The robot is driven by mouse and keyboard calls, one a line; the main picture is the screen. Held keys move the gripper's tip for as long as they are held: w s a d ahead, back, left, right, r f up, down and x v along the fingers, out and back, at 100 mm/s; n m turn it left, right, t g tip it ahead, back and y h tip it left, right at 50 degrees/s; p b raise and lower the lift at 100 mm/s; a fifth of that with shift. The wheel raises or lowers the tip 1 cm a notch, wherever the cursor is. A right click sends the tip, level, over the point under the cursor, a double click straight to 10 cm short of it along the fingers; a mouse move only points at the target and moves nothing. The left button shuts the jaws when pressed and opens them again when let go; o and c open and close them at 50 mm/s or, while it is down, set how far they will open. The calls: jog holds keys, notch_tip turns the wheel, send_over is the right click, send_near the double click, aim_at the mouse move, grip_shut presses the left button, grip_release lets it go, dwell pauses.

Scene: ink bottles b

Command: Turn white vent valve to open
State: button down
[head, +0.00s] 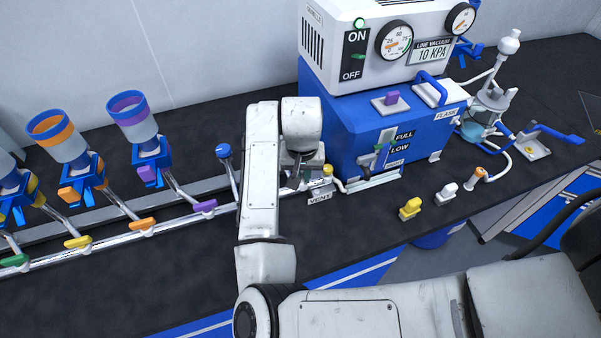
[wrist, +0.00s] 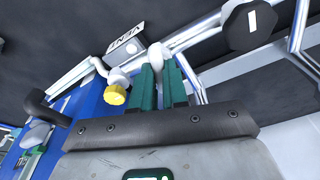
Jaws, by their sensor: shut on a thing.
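The white vent valve handle (wrist: 156,54) shows in the wrist view between the tips of two green fingers. My gripper (wrist: 160,72) is shut on this handle, with a finger on each side of it. The VENT label (wrist: 125,38) lies beside the handle in the wrist view, and it also shows in the head view (head: 320,198). In the head view my arm covers most of the valve and the fingers. The valve's lower part and its exact angle are hard to tell.
A yellow knob (wrist: 115,95) sits close to my fingers. A blue pump box (head: 360,120) stands just to the right, with an ON/OFF panel on top. A rail with several coloured valves and funnels (head: 62,140) runs left. Loose yellow (head: 410,209) and white (head: 446,194) pieces lie right.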

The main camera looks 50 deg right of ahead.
jog(key=shift+r, duration=0.1)
jog(key=shift+n+p, duration=0.3)
jog(key=shift+p, duration=0.2)
jog(key=shift+d+n+p, duration=0.1)
jog(key=shift+n+p, duration=1.15)
jog(key=shift+n, duration=0.45)
jog(key=c, duration=1.6)
grip_release()
jog(key=o, duration=0.6)
jog(key=shift+r, duration=3.45)
